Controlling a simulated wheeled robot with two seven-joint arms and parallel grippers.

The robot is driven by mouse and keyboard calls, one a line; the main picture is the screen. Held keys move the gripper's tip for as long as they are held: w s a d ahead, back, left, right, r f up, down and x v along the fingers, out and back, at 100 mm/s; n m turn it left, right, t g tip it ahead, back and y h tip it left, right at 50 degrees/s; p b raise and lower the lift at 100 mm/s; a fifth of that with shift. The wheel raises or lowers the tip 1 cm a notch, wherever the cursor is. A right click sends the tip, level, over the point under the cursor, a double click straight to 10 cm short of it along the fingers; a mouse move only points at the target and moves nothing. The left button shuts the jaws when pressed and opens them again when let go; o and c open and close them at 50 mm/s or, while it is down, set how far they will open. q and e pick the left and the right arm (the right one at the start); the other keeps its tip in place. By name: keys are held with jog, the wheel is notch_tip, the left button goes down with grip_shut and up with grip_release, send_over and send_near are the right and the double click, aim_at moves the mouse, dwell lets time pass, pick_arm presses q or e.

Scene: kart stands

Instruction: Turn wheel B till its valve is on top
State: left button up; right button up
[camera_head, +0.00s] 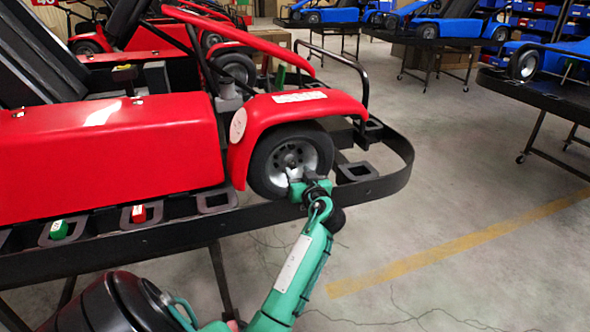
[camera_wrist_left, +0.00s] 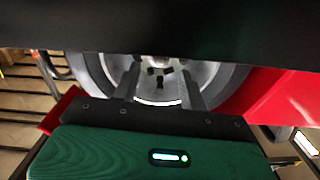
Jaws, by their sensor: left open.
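The near front wheel (camera_head: 268,176) of the red kart has a black tyre and a grey rim, under a red fender. I cannot read the mark on the fender's round white sticker (camera_head: 238,125), nor tell which letter this wheel bears. My green left gripper (camera_head: 297,178) is at the lower part of the rim. In the left wrist view its two open fingers (camera_wrist_left: 160,78) point at the rim (camera_wrist_left: 158,97), with dark bolts between them. I cannot tell whether they touch it. No valve can be made out. My right gripper is out of view.
The red kart (camera_head: 110,145) stands on a black stand (camera_head: 375,185) with a curved rail and square sockets. A green piece (camera_head: 59,230) and a red piece (camera_head: 139,214) sit in sockets. Blue karts (camera_head: 450,28) stand farther back.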

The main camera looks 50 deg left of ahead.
pick_arm(q)
jog(key=b+v, duration=0.1)
jog(key=v, duration=0.9)
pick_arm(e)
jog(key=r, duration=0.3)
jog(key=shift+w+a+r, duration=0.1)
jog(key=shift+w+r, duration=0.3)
